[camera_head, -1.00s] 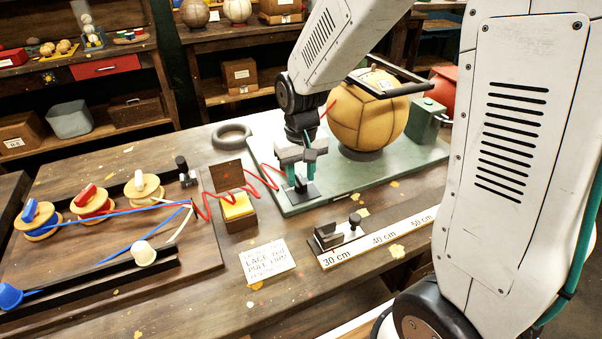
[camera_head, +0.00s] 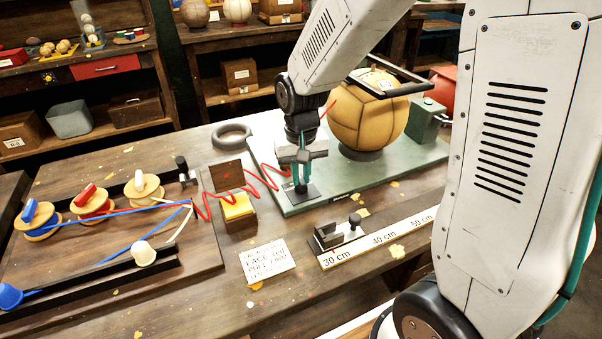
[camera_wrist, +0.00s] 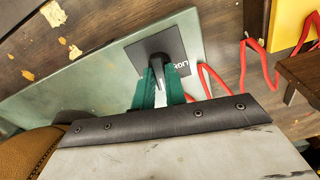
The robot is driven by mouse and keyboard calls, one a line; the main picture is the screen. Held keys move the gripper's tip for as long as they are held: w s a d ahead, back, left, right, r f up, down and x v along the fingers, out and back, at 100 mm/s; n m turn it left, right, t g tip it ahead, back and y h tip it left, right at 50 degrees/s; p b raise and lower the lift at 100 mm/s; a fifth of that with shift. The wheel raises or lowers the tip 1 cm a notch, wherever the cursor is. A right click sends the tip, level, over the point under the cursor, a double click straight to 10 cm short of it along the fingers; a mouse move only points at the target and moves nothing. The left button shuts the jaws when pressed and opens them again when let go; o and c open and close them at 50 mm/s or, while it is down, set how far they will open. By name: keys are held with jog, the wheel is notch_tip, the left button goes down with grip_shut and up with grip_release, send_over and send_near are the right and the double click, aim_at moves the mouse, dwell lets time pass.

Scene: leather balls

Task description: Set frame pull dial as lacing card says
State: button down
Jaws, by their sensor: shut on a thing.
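The frame pull dial (camera_head: 301,191) is a dark knob on a dark square plate near the left front of the green base. In the wrist view the dial (camera_wrist: 158,62) shows a dark pointed handle and white lettering, partly hidden. My gripper (camera_head: 300,174), with green fingers, points down over it. The fingers (camera_wrist: 158,85) are shut on the dial's handle in the wrist view. The white lacing card (camera_head: 267,261) lies on the table in front; its print reads roughly "lace", "pull firm", the rest too small to tell.
A tan paneled ball (camera_head: 366,115) stands on the green base (camera_head: 420,150) under a dark frame. A red lace coils left from the base to a small box with a yellow pad (camera_head: 238,207). Thread spools (camera_head: 92,203) stand left. A ruler (camera_head: 385,238) lies at the front right.

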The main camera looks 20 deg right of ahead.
aim_at(301, 178)
jog(key=m, duration=0.5)
jog(key=shift+m, duration=2.5)
jog(key=c, duration=1.4)
grip_release()
jog(key=shift+c, duration=0.2)
notch_tip(301, 178, up, 8)
jog(key=shift+f, duration=0.1)
